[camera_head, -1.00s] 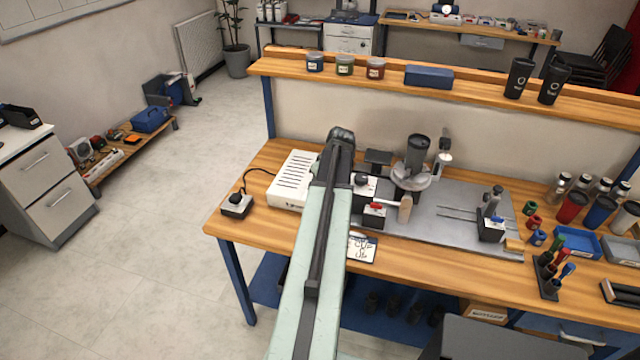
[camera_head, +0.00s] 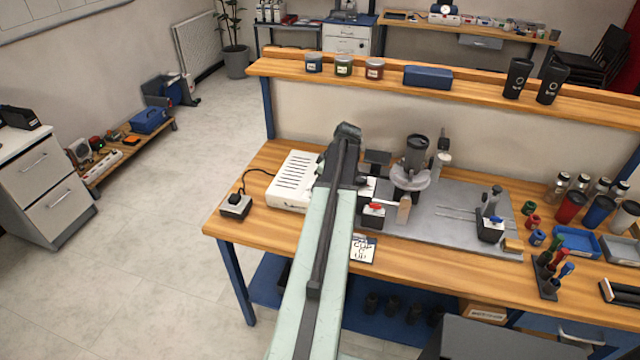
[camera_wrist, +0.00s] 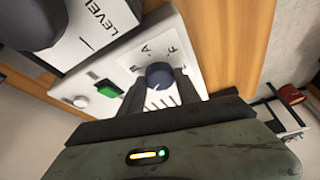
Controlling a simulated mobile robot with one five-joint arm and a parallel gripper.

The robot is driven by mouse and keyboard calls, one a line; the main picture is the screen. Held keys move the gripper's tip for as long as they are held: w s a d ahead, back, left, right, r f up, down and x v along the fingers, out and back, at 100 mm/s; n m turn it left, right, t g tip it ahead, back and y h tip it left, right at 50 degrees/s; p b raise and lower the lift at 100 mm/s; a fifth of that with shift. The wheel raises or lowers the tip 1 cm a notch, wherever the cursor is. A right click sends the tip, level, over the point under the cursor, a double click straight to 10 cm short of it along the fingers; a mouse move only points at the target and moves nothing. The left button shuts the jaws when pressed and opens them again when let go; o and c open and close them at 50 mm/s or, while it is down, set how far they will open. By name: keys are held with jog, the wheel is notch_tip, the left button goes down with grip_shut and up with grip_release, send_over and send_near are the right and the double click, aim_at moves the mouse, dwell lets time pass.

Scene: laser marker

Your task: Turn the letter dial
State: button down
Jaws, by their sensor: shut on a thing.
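The letter dial (camera_wrist: 159,75) is a dark blue round knob on a white panel (camera_wrist: 190,60) in the wrist view. Printed letters, including A and F, stand around it. My gripper (camera_wrist: 160,86) has its two dark fingers on either side of the knob and is shut on it. The near side of the dial and part of its scale lie close to the fingers, and I cannot clearly read where it points. In the head view my arm hides the dial and the gripper.
In the wrist view a green switch (camera_wrist: 108,89) and a small white knob (camera_wrist: 80,101) sit left of the dial. A part marked LEVEL (camera_wrist: 95,25) rises at upper left. In the head view a white slotted box (camera_head: 291,180) and a grey plate (camera_head: 450,205) flank my arm.

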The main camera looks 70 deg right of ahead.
jog(key=c, duration=0.9)
grip_release()
jog(key=shift+o, duration=0.2)
jog(key=p+v, duration=0.7)
jog(key=shift+s+r, duration=0.2)
jog(key=shift+r, duration=0.1)
notch_tip(320, 180, up, 7)
jog(key=p, duration=0.7)
